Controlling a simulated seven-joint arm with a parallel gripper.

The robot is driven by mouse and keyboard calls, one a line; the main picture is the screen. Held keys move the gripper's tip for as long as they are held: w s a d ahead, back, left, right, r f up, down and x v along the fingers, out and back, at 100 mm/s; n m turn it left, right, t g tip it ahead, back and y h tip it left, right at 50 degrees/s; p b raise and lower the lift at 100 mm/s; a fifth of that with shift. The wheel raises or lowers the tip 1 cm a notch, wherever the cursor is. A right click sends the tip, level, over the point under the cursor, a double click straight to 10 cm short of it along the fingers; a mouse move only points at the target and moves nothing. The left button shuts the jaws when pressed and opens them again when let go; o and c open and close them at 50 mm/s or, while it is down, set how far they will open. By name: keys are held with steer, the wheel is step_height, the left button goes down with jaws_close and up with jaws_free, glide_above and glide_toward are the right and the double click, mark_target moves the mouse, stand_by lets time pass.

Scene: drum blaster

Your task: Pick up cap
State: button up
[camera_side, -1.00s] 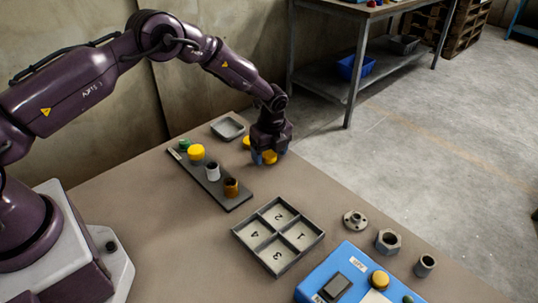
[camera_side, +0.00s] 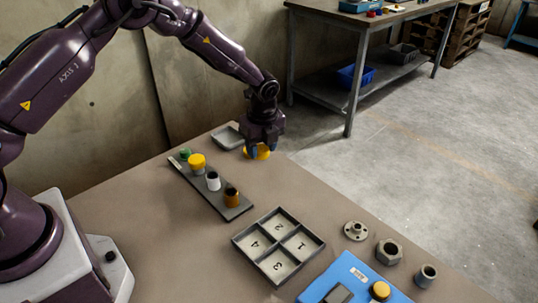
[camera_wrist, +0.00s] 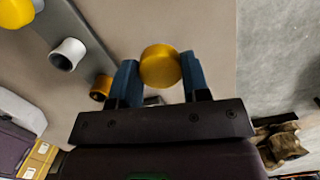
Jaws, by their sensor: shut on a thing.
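A yellow round cap (camera_wrist: 160,66) sits between the two blue fingers of my gripper (camera_wrist: 157,78) in the wrist view. My gripper is shut on it. In the side view my gripper (camera_side: 259,153) points down near the far edge of the table, with the yellow cap (camera_side: 264,151) partly hidden behind the fingers. I cannot tell from the side view whether a second yellow piece is behind it, or how high the cap is above the table.
A dark strip (camera_side: 218,198) holds green, yellow, white and orange-brown pieces. A small grey tray (camera_side: 228,137) lies left of my gripper. A numbered four-compartment tray (camera_side: 258,262), metal parts (camera_side: 389,251) and a blue box (camera_side: 350,275) are nearer the front.

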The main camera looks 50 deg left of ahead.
glide_toward(213, 178)
step_height(213, 178, up, 2)
steer(key=w+d, duration=0.2)
steer(key=d, duration=0.1)
steer(key=a, duration=0.1)
steer(key=s+a+f+n, duration=0.1)
steer(key=s+a+n, duration=0.1)
steer(key=shift+a+f, duration=0.35)
steer(key=shift+f, duration=2.8)
steer(key=shift+f, duration=0.7)
steer(key=o, duration=1)
steer(key=shift+c, duration=0.2)
steer(key=c, duration=0.3)
